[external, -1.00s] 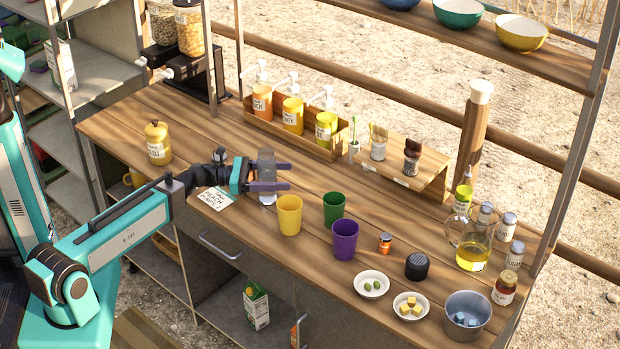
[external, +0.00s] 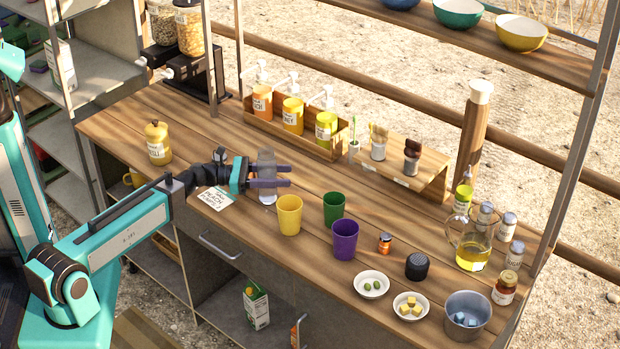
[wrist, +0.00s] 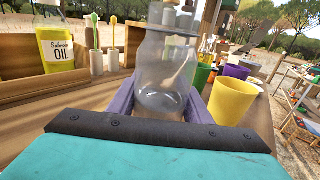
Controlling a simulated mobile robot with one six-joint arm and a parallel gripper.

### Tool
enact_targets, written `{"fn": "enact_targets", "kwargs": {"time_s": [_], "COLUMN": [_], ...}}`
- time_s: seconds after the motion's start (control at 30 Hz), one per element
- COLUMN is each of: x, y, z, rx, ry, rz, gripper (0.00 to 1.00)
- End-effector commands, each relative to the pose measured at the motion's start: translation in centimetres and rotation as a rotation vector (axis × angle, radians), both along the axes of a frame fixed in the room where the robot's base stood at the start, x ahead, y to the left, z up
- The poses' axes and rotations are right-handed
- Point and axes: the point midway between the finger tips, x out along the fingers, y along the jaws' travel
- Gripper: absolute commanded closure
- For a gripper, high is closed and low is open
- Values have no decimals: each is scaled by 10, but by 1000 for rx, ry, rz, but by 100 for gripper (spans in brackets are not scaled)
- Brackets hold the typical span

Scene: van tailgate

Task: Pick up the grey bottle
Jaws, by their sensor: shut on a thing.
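The grey bottle (external: 267,157) is see-through and upright over the counter, behind and left of the yellow cup. My gripper (external: 287,176) reaches it from the left, with its purple fingers shut on the bottle's body. In the wrist view the bottle (wrist: 166,72) stands between the two fingers, and its rounded lower part shows clear. Its base appears to rest on the counter, just right of the white card. The top is cut off in the wrist view.
A yellow cup (external: 289,216) stands close to the right of the bottle, with green (external: 333,209) and purple (external: 344,241) cups beyond. A white card (external: 216,198) lies below my wrist. A wooden rack of pump bottles (external: 340,151) stands behind.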

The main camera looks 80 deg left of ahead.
Motion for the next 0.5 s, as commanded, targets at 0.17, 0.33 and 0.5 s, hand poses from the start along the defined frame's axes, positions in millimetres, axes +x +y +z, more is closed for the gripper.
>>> {"fn": "enact_targets", "kwargs": {"time_s": [0.17, 0.33, 0.5], "x": [0, 0, 0], "y": [0, 0, 0], "z": [4, 11, 19], "rx": [0, 0, 2], "ry": [-1, -2, -1], "rz": [0, 0, 0], "gripper": [87, 87, 87]}}
